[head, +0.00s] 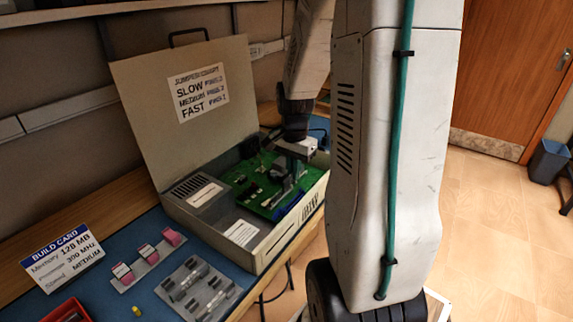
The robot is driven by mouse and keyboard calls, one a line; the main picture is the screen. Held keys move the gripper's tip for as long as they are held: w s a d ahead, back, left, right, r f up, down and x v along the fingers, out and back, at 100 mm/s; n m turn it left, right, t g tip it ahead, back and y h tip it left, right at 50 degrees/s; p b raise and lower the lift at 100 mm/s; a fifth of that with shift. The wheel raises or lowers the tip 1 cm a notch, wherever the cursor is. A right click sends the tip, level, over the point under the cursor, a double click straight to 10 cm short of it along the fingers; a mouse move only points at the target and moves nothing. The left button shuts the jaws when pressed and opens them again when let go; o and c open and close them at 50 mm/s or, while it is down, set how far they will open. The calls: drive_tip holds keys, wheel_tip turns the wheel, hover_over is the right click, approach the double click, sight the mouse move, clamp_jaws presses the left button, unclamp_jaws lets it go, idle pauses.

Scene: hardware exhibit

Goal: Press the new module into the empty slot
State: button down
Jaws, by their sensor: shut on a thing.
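My gripper (289,178) points down over the green circuit board (240,200) inside the open grey case (215,238). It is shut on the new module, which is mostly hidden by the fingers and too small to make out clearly. The fingers are low over the right part of the board, near its slots. I cannot tell whether the module touches a slot or is apart from it. The empty slot itself is not clearly visible.
The case lid (170,95) stands open behind, with a jumper chart. A build card (62,258), a holder with pink-topped pieces (148,260), a grey tray of dark modules (175,298), a yellow piece (137,310) and a red bin (48,316) are on the blue mat.

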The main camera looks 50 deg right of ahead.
sight(293, 182)
drive_tip(key=shift+f, duration=2.55)
drive_tip(key=shift+s+a+f, duration=0.1)
drive_tip(key=shift+a+f, duration=0.1)
drive_tip(key=shift+f, duration=1.5)
idle(1.0)
drive_tip(key=c, duration=1.5)
unclamp_jaws()
drive_tip(key=o, duration=0.3)
drive_tip(key=shift+r, duration=0.65)
